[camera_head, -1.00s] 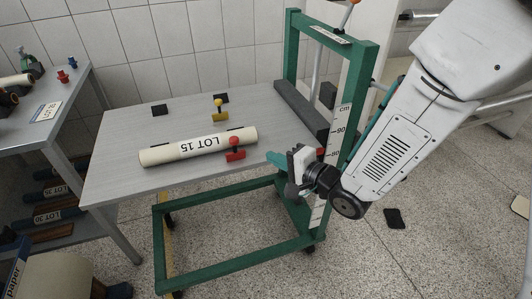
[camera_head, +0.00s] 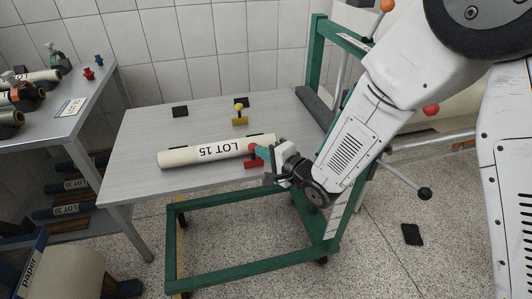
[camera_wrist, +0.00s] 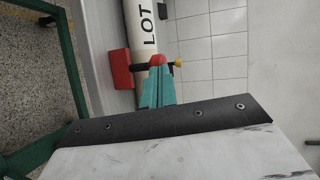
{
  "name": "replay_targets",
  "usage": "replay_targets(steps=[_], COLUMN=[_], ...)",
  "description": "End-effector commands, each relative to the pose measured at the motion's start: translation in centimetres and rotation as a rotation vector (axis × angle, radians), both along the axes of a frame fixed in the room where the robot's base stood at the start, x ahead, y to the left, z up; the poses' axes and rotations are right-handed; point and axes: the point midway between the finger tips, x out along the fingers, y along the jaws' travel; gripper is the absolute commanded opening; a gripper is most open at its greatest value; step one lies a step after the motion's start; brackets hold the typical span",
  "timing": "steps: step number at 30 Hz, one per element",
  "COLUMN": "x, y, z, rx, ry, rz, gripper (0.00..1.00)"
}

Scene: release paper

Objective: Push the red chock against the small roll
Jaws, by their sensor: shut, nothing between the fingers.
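The cream small roll (camera_head: 180,158), labelled LOT 15, lies across the grey table. The red chock (camera_head: 252,163) sits at the front side of the roll's right end; I cannot tell whether they touch. In the wrist view the chock's red block (camera_wrist: 121,69) is left of the fingers, with the roll (camera_wrist: 139,15) behind. My gripper (camera_head: 263,150) has teal fingers, shut and empty, at the chock's right side. In the wrist view the fingertips (camera_wrist: 157,72) overlap the chock's red knob (camera_wrist: 158,60); contact is unclear.
A yellow chock (camera_head: 239,121) stands behind the roll. Black pads (camera_head: 180,112) lie at the table's back. A green frame (camera_head: 318,60) rises at the table's right end. A side table (camera_head: 85,95) with other rolls is at left. The table's front left is clear.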

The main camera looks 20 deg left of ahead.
Motion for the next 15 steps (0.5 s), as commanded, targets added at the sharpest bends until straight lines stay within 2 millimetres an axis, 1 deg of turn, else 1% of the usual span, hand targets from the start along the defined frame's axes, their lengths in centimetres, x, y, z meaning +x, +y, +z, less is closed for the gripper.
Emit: replay_targets(steps=[5,10,15], x=[0.4,2.3,2.4], y=[0.2,1.2,1.2], z=[0.0,0.0,0.0], rx=[0.000,0.001,-0.001], ry=[0.000,-0.001,0.001], rz=[-0.001,-0.003,-0.003], gripper=[0.00,0.00,0.00])
